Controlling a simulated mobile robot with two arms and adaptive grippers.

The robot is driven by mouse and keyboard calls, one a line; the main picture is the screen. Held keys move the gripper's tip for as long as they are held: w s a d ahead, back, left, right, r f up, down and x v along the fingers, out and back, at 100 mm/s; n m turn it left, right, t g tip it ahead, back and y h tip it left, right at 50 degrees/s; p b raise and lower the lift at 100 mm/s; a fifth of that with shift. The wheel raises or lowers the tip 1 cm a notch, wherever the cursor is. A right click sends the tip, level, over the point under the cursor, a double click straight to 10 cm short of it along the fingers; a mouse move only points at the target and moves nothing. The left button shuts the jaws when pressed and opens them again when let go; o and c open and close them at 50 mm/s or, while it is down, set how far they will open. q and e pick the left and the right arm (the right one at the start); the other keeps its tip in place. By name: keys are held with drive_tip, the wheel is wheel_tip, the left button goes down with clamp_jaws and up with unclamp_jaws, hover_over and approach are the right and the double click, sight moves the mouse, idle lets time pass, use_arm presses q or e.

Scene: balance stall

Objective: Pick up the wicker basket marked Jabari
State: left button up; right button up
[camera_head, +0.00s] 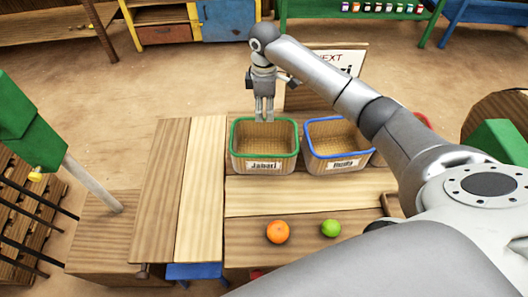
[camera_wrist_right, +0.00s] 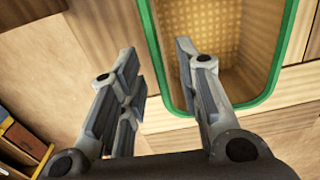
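The wicker basket marked Jabari (camera_head: 264,165) has a green rim and a white label on its front. It stands upright and empty on the wooden table in the head view. My right gripper (camera_head: 264,117) points down at its back rim, with its fingers apart and nothing held. In the right wrist view the green rim (camera_wrist_right: 154,50) shows between the fingertips of the open gripper (camera_wrist_right: 156,58). I cannot tell whether the fingers touch the rim or are still above it. My left gripper is not in view.
A blue-rimmed basket (camera_head: 337,164) stands close on the right, its label too small to read surely. Behind is a sign (camera_head: 335,62) with "NEXT", partly hidden by my right arm. An orange (camera_head: 278,232) and a lime (camera_head: 330,228) lie in front. The table's left planks (camera_head: 180,190) are clear.

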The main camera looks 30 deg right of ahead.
sight(264, 138)
wheel_tip(264, 138, down, 10)
drive_tip(key=shift+w+r+p, duration=0.1)
drive_tip(key=shift+r+p, duration=0.05)
drive_tip(key=shift+p, duration=0.15)
clamp_jaws()
drive_tip(key=shift+r, duration=0.1)
